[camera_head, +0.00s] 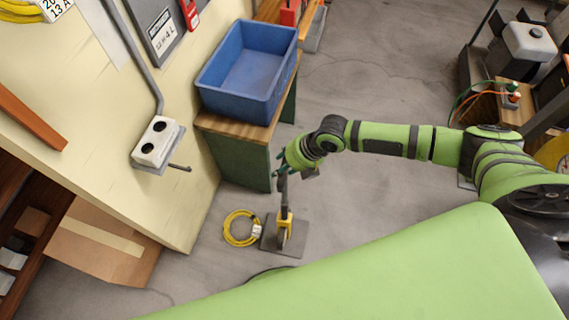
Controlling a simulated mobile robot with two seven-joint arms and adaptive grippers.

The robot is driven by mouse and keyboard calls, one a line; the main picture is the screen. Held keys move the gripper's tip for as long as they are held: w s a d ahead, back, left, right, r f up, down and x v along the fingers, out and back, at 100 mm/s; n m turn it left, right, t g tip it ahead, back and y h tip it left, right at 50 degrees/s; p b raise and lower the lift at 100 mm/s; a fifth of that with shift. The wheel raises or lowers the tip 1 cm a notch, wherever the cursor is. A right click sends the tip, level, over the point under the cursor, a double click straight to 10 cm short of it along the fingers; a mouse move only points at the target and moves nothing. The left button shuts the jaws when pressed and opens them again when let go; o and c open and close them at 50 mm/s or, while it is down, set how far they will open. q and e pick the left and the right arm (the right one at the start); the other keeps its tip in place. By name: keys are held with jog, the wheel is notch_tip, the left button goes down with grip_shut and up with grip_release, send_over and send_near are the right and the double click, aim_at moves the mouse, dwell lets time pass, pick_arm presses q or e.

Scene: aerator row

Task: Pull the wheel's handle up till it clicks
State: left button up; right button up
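No wheel shows clearly. On the floor, a grey base plate (270,247) carries a yellow bracket (284,229). A dark upright bar (284,198) rises from the bracket; it may be the handle, but I cannot be sure. My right gripper (282,167) is at the top of this bar, at the end of the green arm coming in from the right. Its fingers are small and partly hidden, so I cannot tell whether they touch or hold the bar. My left gripper is not in view.
A blue bin (247,72) stands on a wooden-topped cabinet (241,130) just behind the bar. A coiled yellow cable (238,229) lies left of the plate. A white socket box (157,142) with a dark peg is on the cream wall. Grey floor is open at the back.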

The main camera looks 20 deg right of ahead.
jog(key=shift+s+d+f, duration=0.1)
jog(key=shift+d, duration=0.05)
jog(key=p+v, duration=0.7)
jog(key=v, duration=0.2)
jog(key=shift+p, duration=0.3)
dwell(0.6)
